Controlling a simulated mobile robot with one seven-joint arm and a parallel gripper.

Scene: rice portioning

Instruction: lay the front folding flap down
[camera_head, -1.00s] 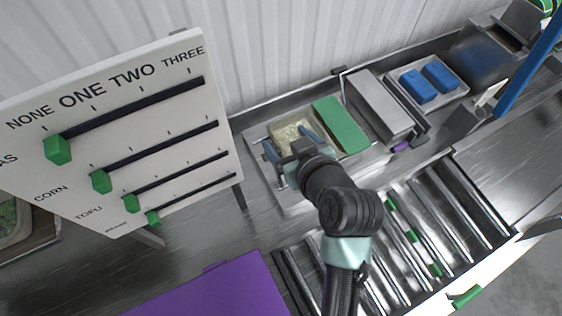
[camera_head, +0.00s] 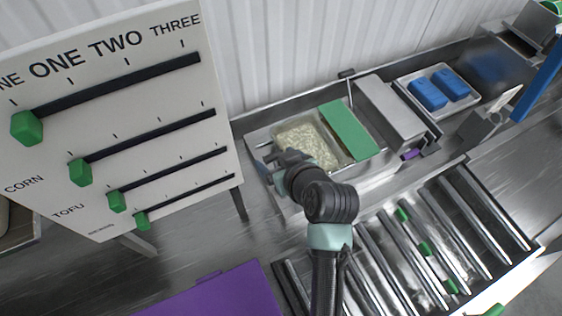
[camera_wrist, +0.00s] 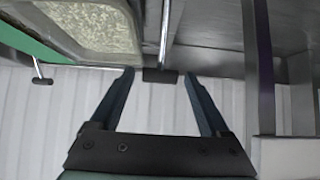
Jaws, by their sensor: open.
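A tray of pale rice (camera_head: 306,146) sits in the metal station, with a green panel (camera_head: 348,131) lying beside it on the right. My gripper (camera_wrist: 158,72) is open and empty at the rice's left side. In the wrist view, a thin metal rod (camera_wrist: 165,30) with a black end knob (camera_wrist: 160,75) stands beside the rice, its knob appearing between my fingertips without clear contact. A second rod with a black knob (camera_head: 347,73) stands by the green panel's far edge. I cannot tell for sure which part is the front folding flap.
A grey metal box (camera_head: 391,110) and a tray with blue blocks (camera_head: 428,94) are to the right. A roller conveyor (camera_head: 400,250) lies in front, a purple panel (camera_head: 215,296) at front left. The slider board (camera_head: 120,120) stands on the left.

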